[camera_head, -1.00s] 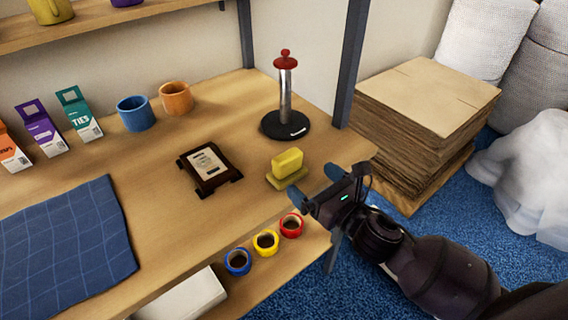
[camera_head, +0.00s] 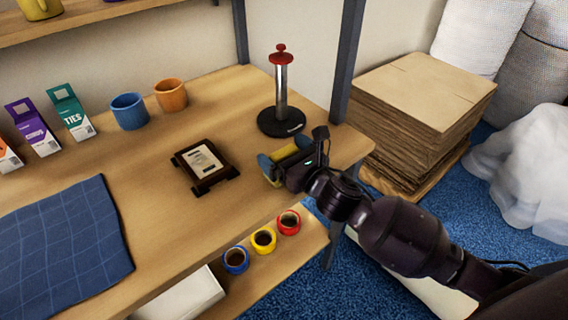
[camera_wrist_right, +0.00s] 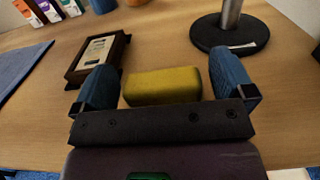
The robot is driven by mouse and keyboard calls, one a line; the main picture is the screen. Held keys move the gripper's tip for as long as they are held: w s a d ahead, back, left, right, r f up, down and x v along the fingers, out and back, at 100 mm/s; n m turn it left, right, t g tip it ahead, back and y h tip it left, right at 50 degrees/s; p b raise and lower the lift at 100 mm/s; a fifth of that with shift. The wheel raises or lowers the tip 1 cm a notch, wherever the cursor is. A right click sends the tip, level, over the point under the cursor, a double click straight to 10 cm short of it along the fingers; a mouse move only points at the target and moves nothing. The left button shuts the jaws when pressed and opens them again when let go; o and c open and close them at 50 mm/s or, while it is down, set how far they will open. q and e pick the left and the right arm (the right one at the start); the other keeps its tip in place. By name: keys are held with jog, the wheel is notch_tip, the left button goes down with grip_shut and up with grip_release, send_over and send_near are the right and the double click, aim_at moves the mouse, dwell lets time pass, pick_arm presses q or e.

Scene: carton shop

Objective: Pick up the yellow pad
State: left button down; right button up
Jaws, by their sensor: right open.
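The yellow pad (camera_wrist_right: 162,86) lies between the two blue fingertips of my right gripper (camera_wrist_right: 165,90) in the right wrist view. The jaws are open, with a gap showing between the pad and the right-hand finger; the left-hand finger is very close to it. In the head view my right gripper (camera_head: 283,166) is over the front right of the table, and the yellow pad (camera_head: 286,152) is partly hidden behind it. The holder under the pad is mostly hidden now. My left gripper is not in view.
A dark framed plaque (camera_head: 205,165) sits left of the gripper. A paper-roll stand (camera_head: 282,120) with a red top stands behind it. Blue (camera_head: 129,111) and orange (camera_head: 171,95) mugs are farther back.

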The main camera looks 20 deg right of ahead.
jog(key=shift+x, duration=0.95)
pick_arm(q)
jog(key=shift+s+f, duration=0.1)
pick_arm(e)
jog(key=shift+f, duration=0.1)
jog(key=c, duration=0.9)
jog(key=shift+r, duration=0.4)
pick_arm(q)
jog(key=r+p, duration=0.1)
jog(key=p, duration=0.1)
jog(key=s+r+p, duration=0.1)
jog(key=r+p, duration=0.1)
jog(key=p, duration=0.1)
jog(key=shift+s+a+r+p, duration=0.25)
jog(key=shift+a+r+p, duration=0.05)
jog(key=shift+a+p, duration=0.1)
pick_arm(e)
notch_tip(320, 180, up, 19)
